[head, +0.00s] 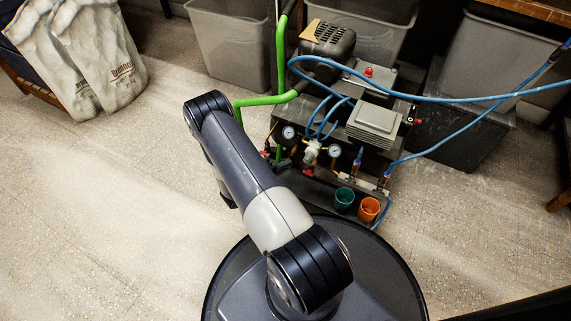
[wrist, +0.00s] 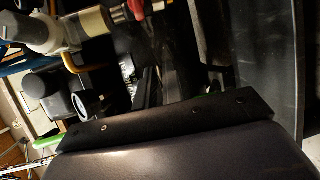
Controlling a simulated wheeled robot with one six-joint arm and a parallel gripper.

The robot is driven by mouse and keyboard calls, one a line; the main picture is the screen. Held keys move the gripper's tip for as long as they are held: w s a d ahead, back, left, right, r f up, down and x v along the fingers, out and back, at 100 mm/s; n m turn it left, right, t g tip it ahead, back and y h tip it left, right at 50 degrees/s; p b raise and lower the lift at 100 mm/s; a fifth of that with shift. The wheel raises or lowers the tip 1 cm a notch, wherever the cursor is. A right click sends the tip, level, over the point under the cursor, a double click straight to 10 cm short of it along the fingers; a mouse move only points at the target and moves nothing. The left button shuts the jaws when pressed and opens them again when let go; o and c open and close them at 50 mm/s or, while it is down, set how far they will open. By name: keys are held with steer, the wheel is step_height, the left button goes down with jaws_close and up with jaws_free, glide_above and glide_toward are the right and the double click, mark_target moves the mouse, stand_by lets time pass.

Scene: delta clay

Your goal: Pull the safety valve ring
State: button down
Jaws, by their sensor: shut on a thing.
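The compressor unit (head: 320,120) stands on the floor right of my arm, with gauges, fittings and a finned grey block. The wrist view shows my gripper's dark body at the bottom, without clear fingertips. Above it are a brass cylinder (wrist: 88,24) with a red part (wrist: 136,6) and a gauge (wrist: 83,106).
Blue hoses (head: 420,98) cross the unit, and a green pipe (head: 265,100) runs along its left. A green cup (head: 343,200) and an orange cup (head: 369,209) sit at its front. Grey bins stand behind; white sacks (head: 85,65) are far left. Floor at left is clear.

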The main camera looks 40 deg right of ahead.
steer(key=shift+s+f, duration=0.1)
steer(key=shift+f, duration=0.15)
steer(key=c, duration=1.6)
jaws_free()
steer(key=shift+r, duration=0.1)
steer(key=shift+a, duration=0.1)
steer(key=a+p, duration=0.1)
steer(key=a, duration=0.2)
steer(key=a+r+p, duration=0.1)
steer(key=a, duration=0.3)
steer(key=a+r+p, duration=0.1)
steer(key=a, duration=0.2)
steer(key=shift+a, duration=0.3)
steer(key=shift+d+f, duration=0.1)
steer(key=shift+w+d+f+b, duration=0.15)
steer(key=shift+d+f+b, duration=0.25)
steer(key=shift+d, duration=1.6)
steer(key=shift+w+d+f+b, duration=0.15)
steer(key=shift+d+b, duration=0.4)
steer(key=shift+d, duration=1.45)
steer(key=shift+w+d+f+b, duration=0.1)
steer(key=shift+d+f+b, duration=0.3)
steer(key=shift+d, duration=1.6)
